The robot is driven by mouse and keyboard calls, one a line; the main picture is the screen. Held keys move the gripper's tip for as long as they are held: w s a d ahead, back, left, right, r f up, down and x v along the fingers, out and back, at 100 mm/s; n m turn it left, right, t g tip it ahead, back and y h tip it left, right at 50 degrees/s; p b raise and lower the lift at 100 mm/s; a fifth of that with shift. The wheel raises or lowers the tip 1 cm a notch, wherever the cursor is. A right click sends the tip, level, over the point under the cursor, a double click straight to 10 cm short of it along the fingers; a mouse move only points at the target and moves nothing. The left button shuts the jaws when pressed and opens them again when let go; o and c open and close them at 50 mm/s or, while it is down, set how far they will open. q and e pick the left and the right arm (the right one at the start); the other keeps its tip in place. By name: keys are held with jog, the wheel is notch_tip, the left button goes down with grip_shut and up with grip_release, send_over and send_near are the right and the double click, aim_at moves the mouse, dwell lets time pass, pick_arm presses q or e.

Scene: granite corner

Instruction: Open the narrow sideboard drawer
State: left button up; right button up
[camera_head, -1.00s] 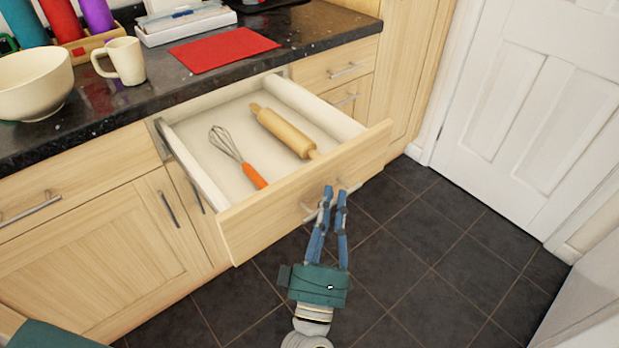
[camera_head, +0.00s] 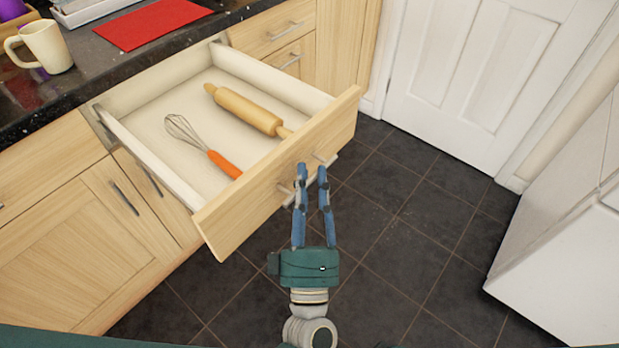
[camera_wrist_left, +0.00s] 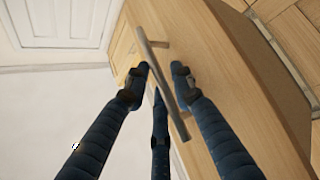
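The pale wooden drawer (camera_head: 238,210) stands pulled well out of the sideboard in the head view. Inside lie a whisk with an orange handle (camera_head: 222,164) and a wooden rolling pin (camera_head: 247,111). A metal bar handle (camera_head: 329,160) is on its front. My left gripper (camera_head: 312,171) is at that handle with its blue fingers spread. In the left wrist view, the handle (camera_wrist_left: 158,68) runs between the fingertips (camera_wrist_left: 159,70), with gaps showing beside it, so the gripper looks open around the bar. My right gripper is in neither view.
The dark countertop (camera_head: 85,78) behind holds a cream mug (camera_head: 50,47) and a red mat (camera_head: 150,23). A white door (camera_head: 470,60) and a white cabinet (camera_head: 560,240) stand at the right. The dark tiled floor (camera_head: 420,240) is clear.

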pick_arm(q)
jog(key=v, duration=1.2)
dwell(0.5)
